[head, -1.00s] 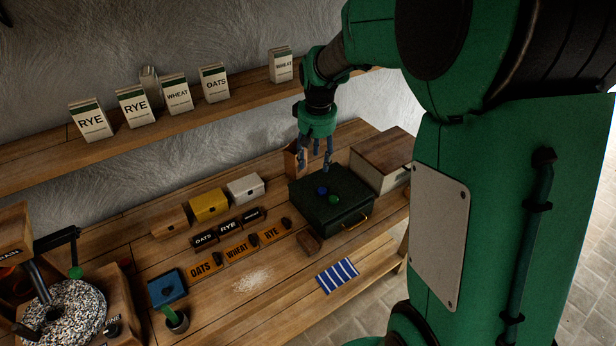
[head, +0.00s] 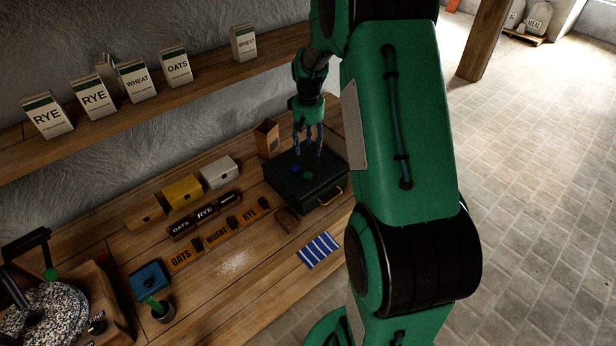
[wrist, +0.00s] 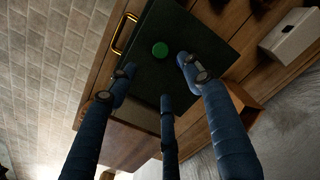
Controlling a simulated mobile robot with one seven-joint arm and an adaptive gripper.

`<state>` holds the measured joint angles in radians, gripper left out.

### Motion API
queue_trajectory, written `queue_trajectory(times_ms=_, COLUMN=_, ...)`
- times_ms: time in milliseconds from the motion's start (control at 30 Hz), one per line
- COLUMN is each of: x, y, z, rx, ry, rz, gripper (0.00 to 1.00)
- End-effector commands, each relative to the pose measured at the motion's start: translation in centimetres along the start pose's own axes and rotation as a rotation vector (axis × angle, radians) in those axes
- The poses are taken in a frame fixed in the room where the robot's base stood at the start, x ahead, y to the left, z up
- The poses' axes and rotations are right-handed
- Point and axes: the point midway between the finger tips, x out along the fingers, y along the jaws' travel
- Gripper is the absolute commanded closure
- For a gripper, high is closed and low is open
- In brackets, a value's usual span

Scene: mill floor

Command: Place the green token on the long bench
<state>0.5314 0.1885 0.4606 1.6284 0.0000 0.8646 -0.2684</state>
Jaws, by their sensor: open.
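The green token (head: 308,175) lies on the lid of a dark green case (head: 283,188), beside a blue token (head: 297,168). My gripper (head: 309,150) is open and empty above the back part of the case. Its three blue fingers are spread in the wrist view (wrist: 163,90). The long bench (head: 215,310) runs under the case and has bare wood at its front.
Striped cloth (head: 319,250), oats, wheat and rye labels (head: 217,237), small boxes (head: 183,191) and spilled flour (head: 236,262) occupy the bench. A wooden holder (head: 266,138) stands behind the case. A shelf with grain packets (head: 137,81) runs above. Open floor (head: 530,180) lies right.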

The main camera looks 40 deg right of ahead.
Motion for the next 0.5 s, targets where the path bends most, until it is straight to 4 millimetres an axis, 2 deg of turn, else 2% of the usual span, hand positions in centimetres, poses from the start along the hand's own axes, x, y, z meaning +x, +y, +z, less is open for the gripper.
queue_trajectory(times_ms=267, x=1.6, y=0.0, z=0.0, rx=0.000, ry=-0.001, rz=0.000, gripper=0.49)
queue_trajectory(times_ms=500, x=5.2, y=0.0, z=0.1, rx=0.000, ry=-0.002, rz=-0.001, gripper=0.49)
